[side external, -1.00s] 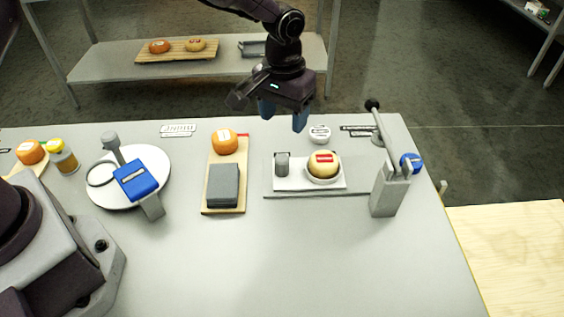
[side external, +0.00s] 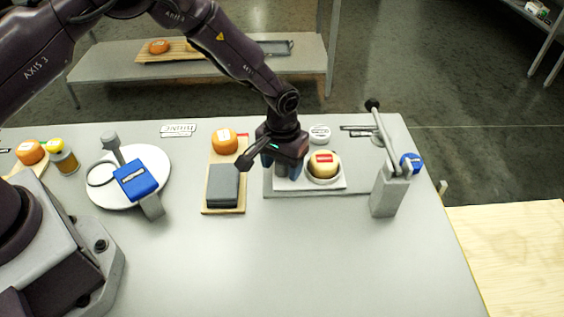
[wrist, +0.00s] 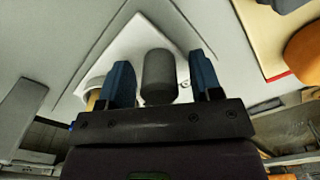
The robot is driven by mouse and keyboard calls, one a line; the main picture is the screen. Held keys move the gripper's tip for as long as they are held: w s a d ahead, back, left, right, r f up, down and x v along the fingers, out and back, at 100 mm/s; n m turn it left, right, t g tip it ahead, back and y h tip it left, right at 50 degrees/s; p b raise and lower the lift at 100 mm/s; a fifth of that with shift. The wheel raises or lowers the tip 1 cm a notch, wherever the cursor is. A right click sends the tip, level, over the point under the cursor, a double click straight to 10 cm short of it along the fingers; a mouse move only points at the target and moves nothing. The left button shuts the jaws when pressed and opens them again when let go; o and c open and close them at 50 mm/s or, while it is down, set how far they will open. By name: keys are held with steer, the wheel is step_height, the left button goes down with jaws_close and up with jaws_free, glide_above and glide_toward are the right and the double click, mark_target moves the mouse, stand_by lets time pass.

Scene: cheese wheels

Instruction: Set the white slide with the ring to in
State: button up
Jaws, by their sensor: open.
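The white slide (side external: 296,185) lies on a grey base plate on the table. Its white ring (side external: 324,181) surrounds a pale cheese wheel (side external: 323,160) with a red label, at the slide's right end. My gripper (side external: 281,170) is low over the slide's left end, beside the ring. In the wrist view the slide's grey upright knob (wrist: 159,72) stands between the two blue fingers of my gripper (wrist: 160,66), with gaps on both sides. The gripper is open and holds nothing. In the wrist view a finger partly hides the ring.
A grey post with a black-knobbed lever (side external: 384,140) stands right of the slide. A board (side external: 209,207) with a grey block (side external: 223,184) and an orange cheese (side external: 223,142) lies to the left. A white disc (side external: 320,133) lies behind. The table front is clear.

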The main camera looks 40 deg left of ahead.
mark_target(337, 162)
jaws_close()
steer(key=w+d, duration=0.6)
steer(key=w, duration=0.1)
steer(key=shift+d, duration=0.35)
steer(key=shift+w+d, duration=0.6)
steer(key=shift+d, duration=0.1)
jaws_free()
steer(key=shift+r, duration=0.1)
step_height(337, 162, up, 13)
stand_by(0.4)
